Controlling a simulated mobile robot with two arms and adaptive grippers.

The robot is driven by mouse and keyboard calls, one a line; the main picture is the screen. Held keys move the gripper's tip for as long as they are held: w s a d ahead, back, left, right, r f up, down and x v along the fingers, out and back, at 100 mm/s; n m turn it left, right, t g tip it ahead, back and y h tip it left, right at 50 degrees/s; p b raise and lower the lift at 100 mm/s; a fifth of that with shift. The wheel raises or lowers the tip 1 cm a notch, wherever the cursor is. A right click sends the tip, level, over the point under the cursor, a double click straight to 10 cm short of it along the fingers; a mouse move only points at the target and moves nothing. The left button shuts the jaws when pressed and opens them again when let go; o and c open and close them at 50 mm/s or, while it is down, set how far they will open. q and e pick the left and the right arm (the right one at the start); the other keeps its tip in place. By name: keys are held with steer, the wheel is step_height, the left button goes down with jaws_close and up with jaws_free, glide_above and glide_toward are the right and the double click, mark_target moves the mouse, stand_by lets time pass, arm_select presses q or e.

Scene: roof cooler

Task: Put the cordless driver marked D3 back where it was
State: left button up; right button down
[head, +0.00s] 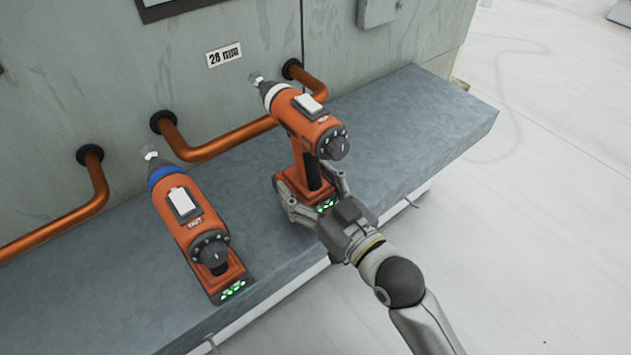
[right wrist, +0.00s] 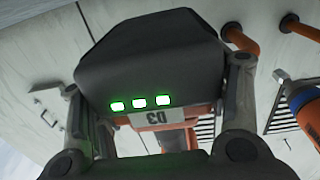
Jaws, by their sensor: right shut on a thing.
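The orange driver (head: 305,128) with a pale collar is in my right gripper (head: 311,204), over the grey ledge. The right wrist view shows its dark battery base (right wrist: 155,65) with green lights and the mark D3, seen upside down. The fingers are shut on the sides of the base. The driver is upright, its nose toward the wall; I cannot tell whether its base touches the ledge. A second orange driver (head: 192,225) with a blue collar stands on the ledge to the left. My left gripper is not in view.
The grey ledge (head: 420,130) runs along the cooler wall (head: 240,30), with free room right of the held driver. Copper pipes (head: 225,143) come out of the wall behind the drivers. A label reading 28 mm (head: 224,55) is on the wall.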

steer(key=shift+w+a+f, duration=0.1)
steer(key=shift+f, duration=1.35)
steer(key=shift+f, duration=0.1)
steer(key=shift+c, duration=1.1)
jaws_free()
steer(key=shift+f, duration=0.25)
steer(key=b+v, duration=0.1)
steer(key=v, duration=1.1)
steer(key=shift+b, duration=0.3)
